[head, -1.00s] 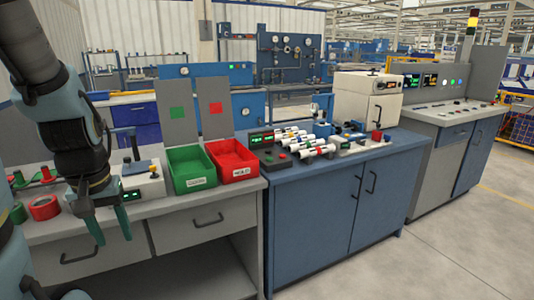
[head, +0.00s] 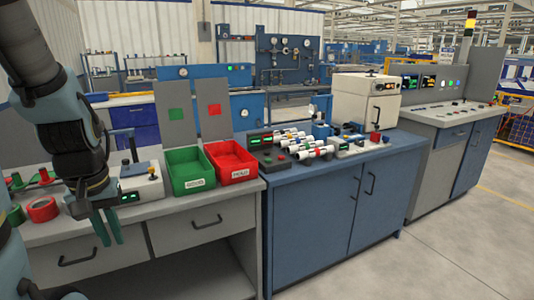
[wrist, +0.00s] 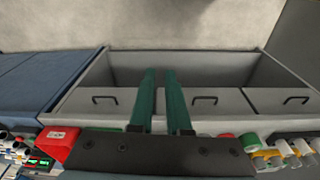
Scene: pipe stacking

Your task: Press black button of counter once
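A dark box with green digital displays (head: 261,140) stands at the left end of the blue cabinet top. A panel with a red and a green button (head: 274,158) is in front of it. A white device with a green display (head: 130,197) and a yellow top part sits on the grey bench. I cannot tell for sure which one is the counter, and no black button is clear at this size. My gripper (head: 112,243) points down in front of the grey bench, left of these boxes. In the wrist view its two green fingers (wrist: 160,72) are narrowly apart and empty.
A green bin (head: 190,172) and a red bin (head: 231,162) stand on the bench right of my gripper. White pipes (head: 318,151) lie on the blue cabinet (head: 315,205). Red rings (head: 43,208) are at the left. The floor in front is clear.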

